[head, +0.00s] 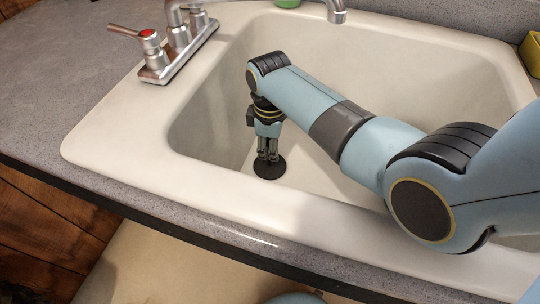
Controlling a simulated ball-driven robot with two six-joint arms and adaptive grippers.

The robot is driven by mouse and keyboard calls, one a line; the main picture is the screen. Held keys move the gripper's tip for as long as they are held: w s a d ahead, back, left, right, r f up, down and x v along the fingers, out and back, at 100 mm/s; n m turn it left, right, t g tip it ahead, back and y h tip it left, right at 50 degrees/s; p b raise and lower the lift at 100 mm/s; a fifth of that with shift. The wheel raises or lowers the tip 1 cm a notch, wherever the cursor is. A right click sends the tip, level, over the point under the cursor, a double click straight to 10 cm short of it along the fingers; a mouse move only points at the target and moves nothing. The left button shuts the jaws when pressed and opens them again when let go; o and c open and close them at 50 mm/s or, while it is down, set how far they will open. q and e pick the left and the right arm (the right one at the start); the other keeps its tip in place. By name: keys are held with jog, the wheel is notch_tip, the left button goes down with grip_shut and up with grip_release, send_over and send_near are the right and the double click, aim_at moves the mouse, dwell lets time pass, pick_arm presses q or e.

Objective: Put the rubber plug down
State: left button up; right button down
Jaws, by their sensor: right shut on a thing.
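The rubber plug (270,169) is a flat black disc low inside the white sink (104,137). My right gripper (268,157) points straight down into the basin and is shut on the plug from above. The plug lies close to the basin floor; I cannot tell whether it touches it. Any drain hole under the plug is hidden. My left gripper is not in view.
A chrome tap base (170,58) with a red-marked handle stands on the sink's back left rim. The spout (336,10) hangs over the basin's back. A yellow thing (533,55) and a green thing (288,3) sit at the sink's edges. Grey countertop (60,60) surrounds it.

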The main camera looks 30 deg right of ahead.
dwell(0.3)
jog(key=c, duration=1.4)
grip_release()
jog(key=shift+f, duration=0.1)
notch_tip(320, 180, up, 8)
jog(key=shift+f+p, duration=0.1)
jog(key=shift+p, duration=0.95)
